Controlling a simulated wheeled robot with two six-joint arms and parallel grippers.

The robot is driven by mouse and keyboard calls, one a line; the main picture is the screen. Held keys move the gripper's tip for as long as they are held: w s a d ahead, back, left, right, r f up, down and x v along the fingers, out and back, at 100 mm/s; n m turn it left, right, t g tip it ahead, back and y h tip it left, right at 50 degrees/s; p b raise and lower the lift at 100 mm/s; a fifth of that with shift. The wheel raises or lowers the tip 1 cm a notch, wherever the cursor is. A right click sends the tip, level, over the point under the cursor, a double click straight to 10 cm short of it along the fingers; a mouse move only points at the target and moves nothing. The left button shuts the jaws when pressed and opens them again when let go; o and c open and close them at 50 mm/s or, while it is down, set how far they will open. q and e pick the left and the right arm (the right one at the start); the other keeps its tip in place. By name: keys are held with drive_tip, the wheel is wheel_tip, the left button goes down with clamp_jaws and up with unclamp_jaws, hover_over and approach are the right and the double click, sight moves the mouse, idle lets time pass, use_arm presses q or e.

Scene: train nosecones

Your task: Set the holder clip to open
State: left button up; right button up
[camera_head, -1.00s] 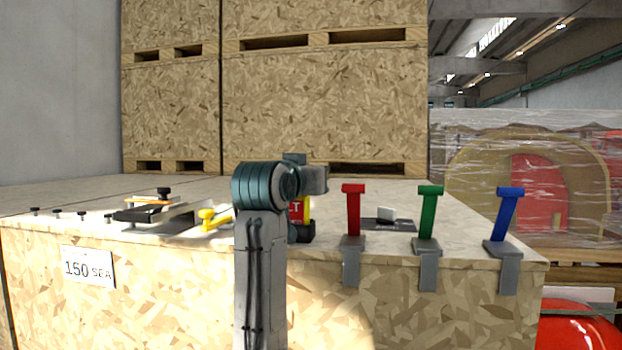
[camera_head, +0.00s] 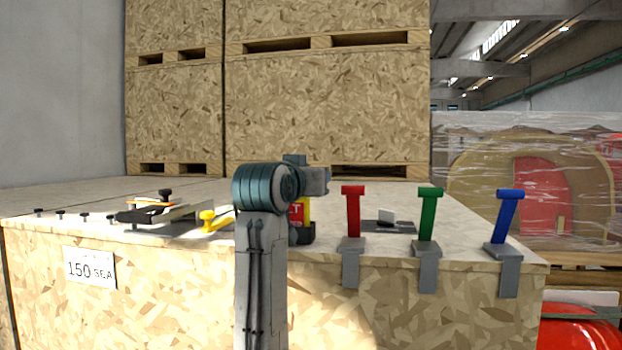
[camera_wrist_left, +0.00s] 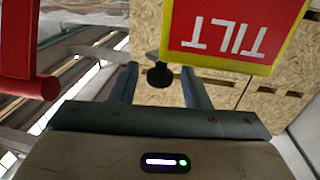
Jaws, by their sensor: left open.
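I cannot tell for certain which part is the holder clip. A red sign with a yellow edge (camera_head: 306,211) stands on the bench, partly hidden by my arm. In the left wrist view the sign (camera_wrist_left: 228,32) is close and upside down, reading TILT. A black round knob (camera_wrist_left: 160,76) shows between the fingers of my left gripper (camera_wrist_left: 160,82), which is open and empty. I cannot tell whether the knob touches a finger. In the head view the fingers are hidden behind my arm. My right gripper is not in view.
Red (camera_head: 352,212), green (camera_head: 428,215) and blue (camera_head: 505,218) levers stand on grey brackets along the bench's front edge. The red lever (camera_wrist_left: 25,60) is near in the left wrist view. A black clamp (camera_head: 150,214) and a yellow handle (camera_head: 208,220) lie left of my arm.

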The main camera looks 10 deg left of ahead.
use_arm(q)
drive_tip(key=s+a+b, duration=0.1)
drive_tip(key=s+b, duration=0.4)
drive_tip(key=s, duration=0.5)
drive_tip(key=shift+s, duration=0.2)
drive_tip(key=shift+a, duration=0.1)
